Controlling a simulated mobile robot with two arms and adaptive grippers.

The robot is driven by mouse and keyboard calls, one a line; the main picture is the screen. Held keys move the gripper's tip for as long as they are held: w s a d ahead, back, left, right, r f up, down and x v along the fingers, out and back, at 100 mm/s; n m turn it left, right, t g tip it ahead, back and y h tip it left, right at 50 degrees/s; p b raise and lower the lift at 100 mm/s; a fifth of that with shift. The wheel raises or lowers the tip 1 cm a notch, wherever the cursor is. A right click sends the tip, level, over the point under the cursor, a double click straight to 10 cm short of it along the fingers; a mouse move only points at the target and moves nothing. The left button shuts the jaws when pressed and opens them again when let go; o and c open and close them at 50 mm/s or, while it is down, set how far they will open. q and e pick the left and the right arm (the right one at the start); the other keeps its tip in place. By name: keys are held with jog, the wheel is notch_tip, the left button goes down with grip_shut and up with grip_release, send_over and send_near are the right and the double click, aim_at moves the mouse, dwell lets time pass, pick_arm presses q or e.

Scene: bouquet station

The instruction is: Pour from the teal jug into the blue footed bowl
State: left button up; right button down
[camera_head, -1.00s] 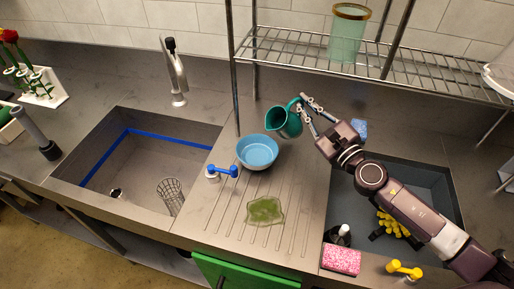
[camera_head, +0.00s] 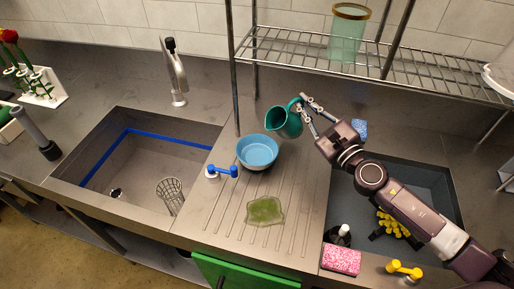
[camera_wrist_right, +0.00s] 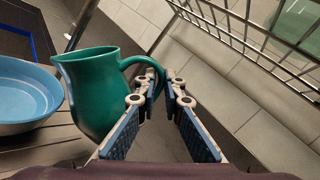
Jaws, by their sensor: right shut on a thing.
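The teal jug (camera_head: 286,122) is held by its handle in my right gripper (camera_head: 303,106), above and right of the blue footed bowl (camera_head: 258,151). In the head view the jug tilts with its spout toward the left. In the right wrist view the jug (camera_wrist_right: 92,92) fills the left middle, with the gripper fingers (camera_wrist_right: 160,90) shut on its handle. The bowl (camera_wrist_right: 24,98) shows at the left edge there, beside and below the jug. No liquid is seen leaving the spout. The bowl stands on the grooved drainboard. My left gripper is not in view.
A wire shelf (camera_head: 400,75) with a glass vase (camera_head: 347,35) hangs behind the jug. A green patch (camera_head: 265,211) lies on the drainboard. A sink (camera_head: 150,150) is at left, a dark basin (camera_head: 440,190) at right.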

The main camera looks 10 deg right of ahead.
jog(key=shift+d+r, duration=0.1)
jog(key=shift+w+d+m, duration=0.1)
jog(key=shift+m, duration=0.2)
jog(key=shift+w+d+f+m+g+h+b, duration=0.2)
jog(key=shift+w+d+f+m+b, duration=0.3)
jog(key=shift+d+f+m, duration=0.7)
jog(key=shift+w+d+f+m+g+h+b, duration=0.1)
jog(key=shift+w+d+f+m+h+b, duration=0.15)
jog(key=shift+w+d+f+m+b, duration=0.95)
jog(key=shift+s+d+f+m+g+h+p, duration=0.1)
jog(key=shift+s+d+f+m+h+p, duration=0.2)
jog(key=shift+f+m, duration=1)
jog(key=shift+w+d+r+m, duration=0.1)
jog(key=shift+r+m, duration=0.3)
jog(key=shift+r, duration=0.1)
